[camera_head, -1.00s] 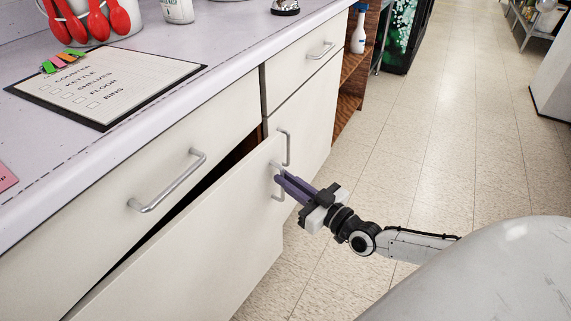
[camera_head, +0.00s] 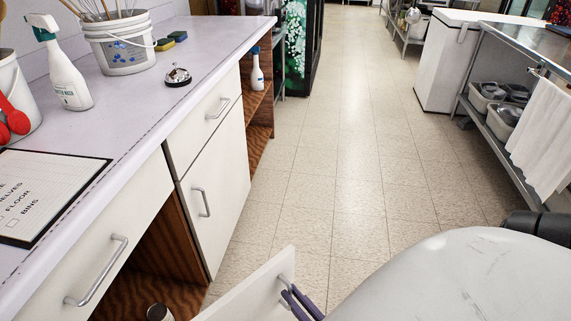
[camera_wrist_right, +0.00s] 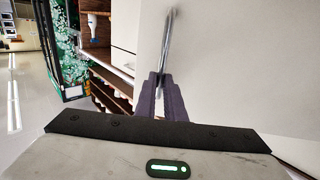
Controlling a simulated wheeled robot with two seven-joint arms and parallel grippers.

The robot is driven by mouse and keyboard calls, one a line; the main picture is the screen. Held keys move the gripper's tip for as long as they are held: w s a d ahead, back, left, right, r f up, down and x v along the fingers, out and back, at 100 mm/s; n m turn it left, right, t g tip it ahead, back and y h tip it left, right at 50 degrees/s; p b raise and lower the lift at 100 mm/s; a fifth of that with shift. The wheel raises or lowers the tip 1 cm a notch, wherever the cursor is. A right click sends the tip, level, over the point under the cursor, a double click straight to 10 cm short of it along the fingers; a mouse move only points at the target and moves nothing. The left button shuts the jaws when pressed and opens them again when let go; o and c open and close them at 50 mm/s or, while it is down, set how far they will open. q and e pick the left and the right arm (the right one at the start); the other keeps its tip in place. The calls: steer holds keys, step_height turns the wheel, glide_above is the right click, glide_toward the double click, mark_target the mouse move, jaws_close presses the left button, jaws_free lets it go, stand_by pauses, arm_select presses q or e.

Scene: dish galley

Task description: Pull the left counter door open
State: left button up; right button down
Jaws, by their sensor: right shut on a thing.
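The left counter door (camera_head: 252,294) is swung well out from the counter, its white panel at the bottom of the head view. Its metal handle (camera_head: 286,272) is at the door's free edge. In the right wrist view the gripper (camera_wrist_right: 161,92) is shut on the handle (camera_wrist_right: 168,45), a metal bar running up the white door panel (camera_wrist_right: 225,70). My left gripper is not in view.
The wooden cabinet inside (camera_head: 150,285) shows, with a dark-topped jar (camera_head: 158,312) in it. The right counter door (camera_head: 213,195) is closed. A drawer handle (camera_head: 97,270) sits above the opening. The tiled floor (camera_head: 340,190) is clear; a steel rack (camera_head: 500,120) stands at the right.

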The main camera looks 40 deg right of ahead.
steer(key=shift+s+a, duration=0.35)
steer(key=shift+s, duration=0.4)
steer(key=c, duration=1.8)
jaws_free()
steer(key=shift+c, duration=0.2)
